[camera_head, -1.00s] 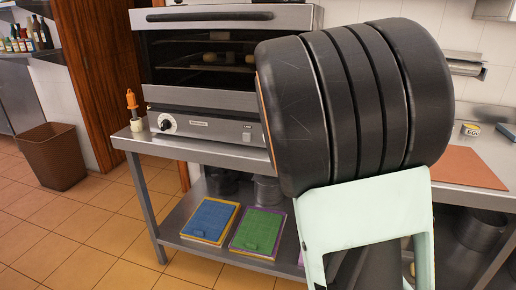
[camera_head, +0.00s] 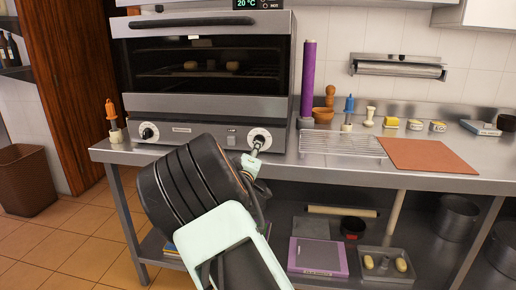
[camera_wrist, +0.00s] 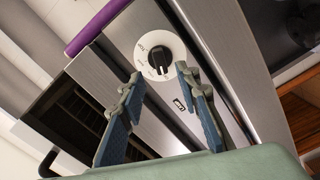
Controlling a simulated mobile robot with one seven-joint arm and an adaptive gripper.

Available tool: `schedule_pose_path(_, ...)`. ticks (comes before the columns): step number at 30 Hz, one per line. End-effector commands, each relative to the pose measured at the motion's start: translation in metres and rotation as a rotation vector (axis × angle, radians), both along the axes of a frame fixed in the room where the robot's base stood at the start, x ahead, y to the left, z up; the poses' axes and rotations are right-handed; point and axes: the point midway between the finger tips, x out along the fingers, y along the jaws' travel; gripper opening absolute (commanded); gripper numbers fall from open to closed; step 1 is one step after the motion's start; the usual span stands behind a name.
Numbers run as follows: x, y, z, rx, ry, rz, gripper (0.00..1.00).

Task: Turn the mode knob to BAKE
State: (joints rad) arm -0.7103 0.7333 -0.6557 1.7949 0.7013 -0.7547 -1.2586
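The oven (camera_head: 205,70) has a round white dial with a dark knob at each end of its front panel. The right knob (camera_head: 258,140) is directly in front of my gripper (camera_head: 256,151). The wrist view shows this knob (camera_wrist: 160,57) beyond and between my two fingers (camera_wrist: 161,78), which are apart with nothing between them. Whether a fingertip touches the dial I cannot tell. Marks around the dial are too small to read. The left knob (camera_head: 148,132) stands clear of my arm. Which is the mode knob I cannot read.
The oven stands on a steel counter (camera_head: 335,172). A purple roll (camera_head: 307,80) stands upright just right of the oven, near my gripper. A wire rack (camera_head: 340,145) and an orange-brown mat (camera_head: 428,156) lie further right. A display above the oven reads 20 °C.

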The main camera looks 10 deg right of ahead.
Motion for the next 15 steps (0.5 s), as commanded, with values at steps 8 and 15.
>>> schedule_pose_path(8, 0.042, -0.015, -0.001, 0.0, -0.001, -0.001, 0.3)
schedule_pose_path(15, 0.059, -0.02, 0.0, 0.001, 0.0, 0.0, 0.3)
